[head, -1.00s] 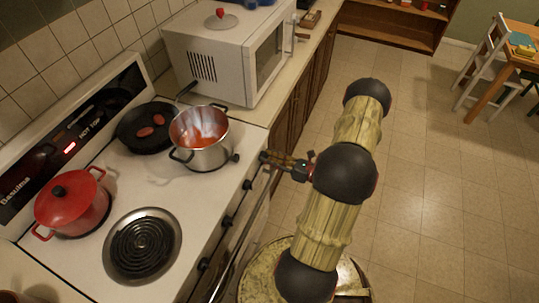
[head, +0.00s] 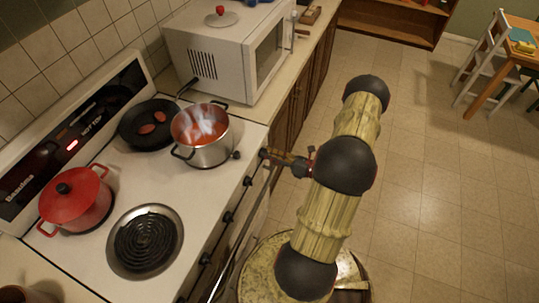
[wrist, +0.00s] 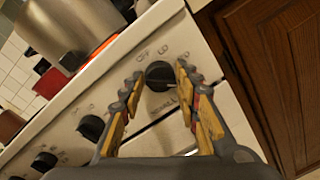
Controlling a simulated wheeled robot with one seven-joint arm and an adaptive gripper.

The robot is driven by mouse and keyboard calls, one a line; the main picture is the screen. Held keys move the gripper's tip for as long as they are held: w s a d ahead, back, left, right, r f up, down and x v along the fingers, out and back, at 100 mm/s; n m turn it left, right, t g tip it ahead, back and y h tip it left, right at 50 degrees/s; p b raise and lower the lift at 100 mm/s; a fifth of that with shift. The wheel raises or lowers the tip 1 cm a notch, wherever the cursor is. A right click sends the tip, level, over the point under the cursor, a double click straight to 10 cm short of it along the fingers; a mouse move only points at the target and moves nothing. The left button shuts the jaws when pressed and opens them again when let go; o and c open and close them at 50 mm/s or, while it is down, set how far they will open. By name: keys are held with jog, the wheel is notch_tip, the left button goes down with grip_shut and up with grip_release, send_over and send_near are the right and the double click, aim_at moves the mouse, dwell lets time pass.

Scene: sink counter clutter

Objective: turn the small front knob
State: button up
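In the wrist view, a round black knob (wrist: 159,75) sits on the white stove front at the right end of a row, with markings around it; the print below it seems to read "SMALL". My gripper (wrist: 158,78) is open, with its yellow-padded fingers on either side of this knob. The right fingertip looks very close to it; I cannot tell if it touches. In the head view, my gripper (head: 272,156) is at the far end of the stove's front edge, and its fingers are too small to read.
More black knobs (wrist: 91,127) run along the stove front. A steaming steel pot (head: 206,152) stands above my gripper, beside a black pan (head: 135,130). A red pot (head: 80,212) and a bare coil burner (head: 146,243) are nearer. The floor (head: 425,180) to the right is clear.

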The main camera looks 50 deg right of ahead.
jog(key=o, duration=0.3)
jog(key=shift+o, duration=0.2)
jog(key=shift+s, duration=0.1)
jog(key=v, duration=1.1)
jog(key=shift+s, duration=0.4)
jog(key=shift+d, duration=0.1)
